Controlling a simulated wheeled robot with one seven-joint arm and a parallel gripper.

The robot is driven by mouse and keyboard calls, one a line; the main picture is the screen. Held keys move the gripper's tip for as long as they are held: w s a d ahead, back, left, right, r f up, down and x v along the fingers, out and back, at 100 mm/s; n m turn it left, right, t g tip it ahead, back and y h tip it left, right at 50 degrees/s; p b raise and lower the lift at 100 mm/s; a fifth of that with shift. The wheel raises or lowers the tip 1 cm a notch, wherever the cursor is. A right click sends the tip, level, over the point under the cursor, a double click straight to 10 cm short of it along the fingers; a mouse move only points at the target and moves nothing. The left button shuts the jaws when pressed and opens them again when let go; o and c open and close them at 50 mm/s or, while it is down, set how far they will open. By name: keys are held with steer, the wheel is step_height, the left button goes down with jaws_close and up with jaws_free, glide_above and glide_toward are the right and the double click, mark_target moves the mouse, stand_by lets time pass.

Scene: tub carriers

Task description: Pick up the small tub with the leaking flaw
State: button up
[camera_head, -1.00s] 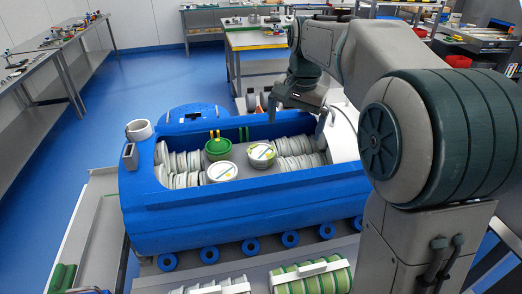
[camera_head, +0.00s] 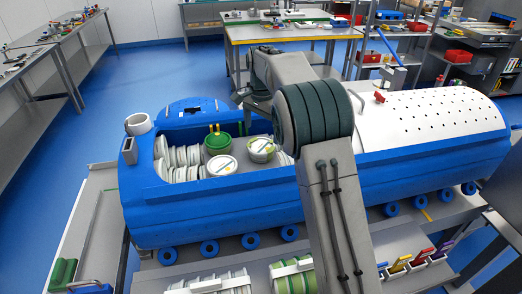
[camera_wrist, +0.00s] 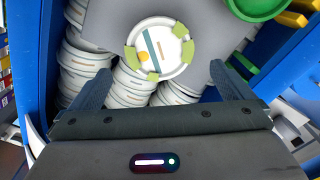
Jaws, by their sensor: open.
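In the wrist view, a small round tub (camera_wrist: 168,68) has a white lid with green clips, a teal stripe and a short tan stripe. A yellow-orange spot marks its lower left edge. It lies ahead of and between the fingers of my open, empty gripper (camera_wrist: 160,84), not touching them. It seems to be the right tub (camera_head: 261,149) in the head view, where yellow shows on its lid. Another white-lidded tub (camera_head: 222,165) and a green tub (camera_head: 217,143) with yellow handles stand to its left.
The tubs stand in a blue locomotive-shaped carrier (camera_head: 240,205), whose walls rise around them. Stacks of white tubs (camera_wrist: 85,70) crowd the wrist view's left and bottom. A white perforated cover (camera_head: 430,120) closes the carrier's right part. A grey plate shows beside the tub.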

mark_target(261, 145)
step_height(261, 145, down, 7)
steer(key=shift+s+a+f+p, duration=0.1)
steer(key=shift+s+a+p, duration=0.05)
steer(key=shift+p, duration=0.75)
steer(key=c, duration=1.1)
